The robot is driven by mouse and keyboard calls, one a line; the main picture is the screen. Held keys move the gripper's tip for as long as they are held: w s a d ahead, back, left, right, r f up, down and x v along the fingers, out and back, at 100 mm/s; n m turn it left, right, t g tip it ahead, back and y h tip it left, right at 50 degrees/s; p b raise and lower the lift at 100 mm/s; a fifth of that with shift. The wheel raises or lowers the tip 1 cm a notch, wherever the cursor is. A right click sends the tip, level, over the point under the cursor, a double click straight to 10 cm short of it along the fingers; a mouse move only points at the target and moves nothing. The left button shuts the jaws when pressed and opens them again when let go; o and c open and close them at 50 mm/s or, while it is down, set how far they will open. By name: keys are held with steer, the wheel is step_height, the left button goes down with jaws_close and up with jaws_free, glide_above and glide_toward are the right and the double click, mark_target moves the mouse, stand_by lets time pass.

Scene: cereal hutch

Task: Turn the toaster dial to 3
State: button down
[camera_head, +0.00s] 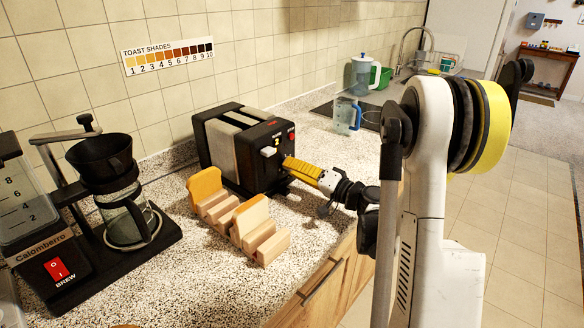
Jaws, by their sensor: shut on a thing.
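The black toaster (230,112) stands on the counter against the tiled wall, with its control end facing right and toward me. A small lit yellow digit (277,141) on that end looks like a 2, but it is tiny. My gripper (288,162), with yellow fingers, reaches in from the right and touches the lower part of the control end. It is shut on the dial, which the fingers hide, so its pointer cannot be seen.
A wooden rack (260,246) with toast slices (206,184) stands close in front of the toaster. A coffee maker (110,265) is at the left. A toast shades chart (168,57) from 1 to 10 hangs on the wall.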

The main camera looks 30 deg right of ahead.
steer(key=shift+n, duration=1.2)
steer(key=c, duration=1.2)
jaws_free()
steer(key=shift+f, duration=0.1)
steer(key=shift+o, duration=0.2)
steer(key=shift+s+d, duration=0.1)
steer(key=v, duration=1.1)
steer(key=shift+s+d, duration=0.15)
steer(key=shift+s, duration=0.2)
